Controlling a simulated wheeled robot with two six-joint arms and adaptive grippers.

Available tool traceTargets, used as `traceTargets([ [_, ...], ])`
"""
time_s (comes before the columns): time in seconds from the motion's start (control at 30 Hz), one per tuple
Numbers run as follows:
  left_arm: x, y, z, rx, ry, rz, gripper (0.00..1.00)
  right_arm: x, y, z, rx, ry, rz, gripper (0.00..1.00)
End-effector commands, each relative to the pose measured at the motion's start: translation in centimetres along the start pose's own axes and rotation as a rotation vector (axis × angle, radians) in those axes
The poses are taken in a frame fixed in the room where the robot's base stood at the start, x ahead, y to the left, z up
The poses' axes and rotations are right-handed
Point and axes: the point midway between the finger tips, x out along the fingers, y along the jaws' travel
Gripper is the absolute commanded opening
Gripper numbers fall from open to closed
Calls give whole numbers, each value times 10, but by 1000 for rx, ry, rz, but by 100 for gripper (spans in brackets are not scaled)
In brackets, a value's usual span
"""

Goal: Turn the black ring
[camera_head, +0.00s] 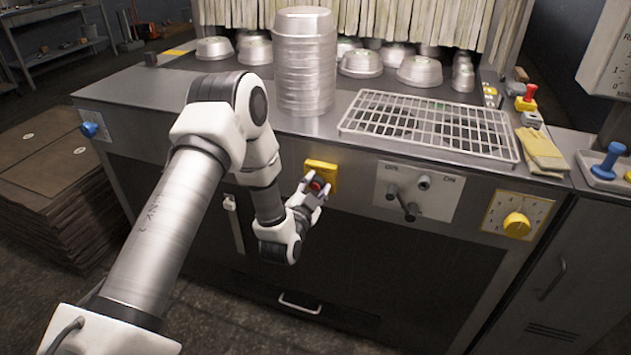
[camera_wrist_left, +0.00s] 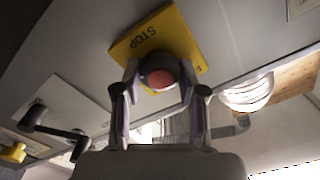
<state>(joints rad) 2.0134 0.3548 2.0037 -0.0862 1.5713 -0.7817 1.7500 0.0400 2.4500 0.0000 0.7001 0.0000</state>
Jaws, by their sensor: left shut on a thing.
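A yellow plate (camera_head: 322,168) marked STOP is fixed on the front panel of the steel counter; it also shows in the left wrist view (camera_wrist_left: 137,43). A red button (camera_wrist_left: 160,79) sits on it with the black ring (camera_wrist_left: 158,62) around the button's base. My left gripper (camera_wrist_left: 160,84) has one finger on each side of the ring and is shut on it. In the head view the left gripper (camera_head: 316,190) reaches the plate from below, and its fingers partly cover the ring and button. My right gripper is out of view.
Right of the plate is a panel with dark handles (camera_head: 411,211), then a yellow dial (camera_head: 517,225). On the counter stand a tall stack of metal pans (camera_head: 304,70) and a white wire rack (camera_head: 425,127). A drawer-like handle (camera_head: 300,303) is below.

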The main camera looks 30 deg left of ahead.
Motion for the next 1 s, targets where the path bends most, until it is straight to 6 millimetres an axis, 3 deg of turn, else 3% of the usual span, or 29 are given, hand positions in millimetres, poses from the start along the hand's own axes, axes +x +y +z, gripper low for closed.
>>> traceTargets([
  [0.7, 1, 0, -1, 102, 3, -2, 6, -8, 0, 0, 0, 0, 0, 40],
  [0.73, 1, 0, -1, 102, 3, -2, 48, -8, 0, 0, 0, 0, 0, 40],
  [0.8, 1, 0, -1, 102, 2, -2, 66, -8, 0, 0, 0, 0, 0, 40],
  [1.0, 0, 0, 0, 102, 2, -1, 66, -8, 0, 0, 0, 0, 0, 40],
])
